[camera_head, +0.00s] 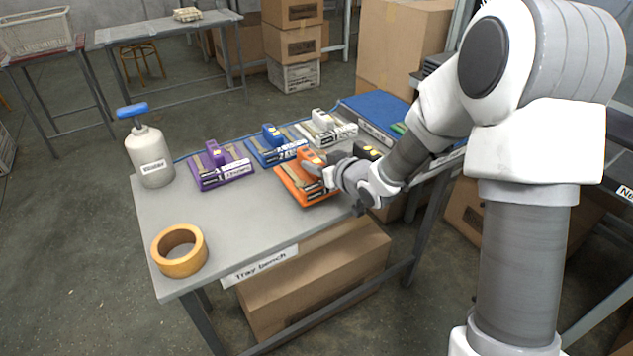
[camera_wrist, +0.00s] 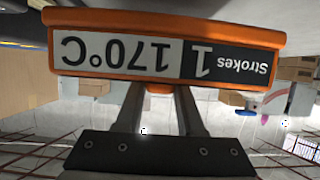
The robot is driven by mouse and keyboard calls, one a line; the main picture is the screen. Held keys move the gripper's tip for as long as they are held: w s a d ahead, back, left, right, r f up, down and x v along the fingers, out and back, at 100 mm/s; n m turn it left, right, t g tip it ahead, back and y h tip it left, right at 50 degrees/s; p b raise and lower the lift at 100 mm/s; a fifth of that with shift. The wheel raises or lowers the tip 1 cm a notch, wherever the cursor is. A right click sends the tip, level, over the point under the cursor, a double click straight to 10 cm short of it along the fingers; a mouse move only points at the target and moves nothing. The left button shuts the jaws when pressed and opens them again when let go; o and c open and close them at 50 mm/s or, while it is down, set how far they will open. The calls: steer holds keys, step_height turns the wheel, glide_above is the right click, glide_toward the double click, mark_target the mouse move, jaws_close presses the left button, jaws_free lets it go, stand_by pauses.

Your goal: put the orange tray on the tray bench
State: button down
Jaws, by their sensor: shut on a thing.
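The orange tray (camera_head: 293,186) is over the right part of the grey tray bench (camera_head: 215,230), by its front edge. I cannot tell whether it touches the top. My gripper (camera_wrist: 158,98) is shut on the orange tray. The wrist view shows the tray's label side (camera_wrist: 165,54) close up, reading "Strokes 1 170°C" upside down. The fingertips are hidden behind the tray there. In the head view my wrist reaches the tray from the right and covers part of it. The bench's front edge carries a "Tray bench" sign (camera_head: 260,266).
Purple (camera_head: 222,177), blue (camera_head: 276,153) and white (camera_head: 328,134) trays stand along the bench's back. A bottle with a blue handle (camera_head: 151,158) and an orange tape roll (camera_head: 180,262) are at the left. The front middle is clear. A blue-topped surface (camera_head: 380,107) adjoins at right.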

mark_target(317, 178)
steer(key=shift+f+b, duration=0.8)
steer(key=shift+f, duration=1.1)
steer(key=shift+f, duration=0.2)
steer(key=c, duration=0.5)
jaws_free()
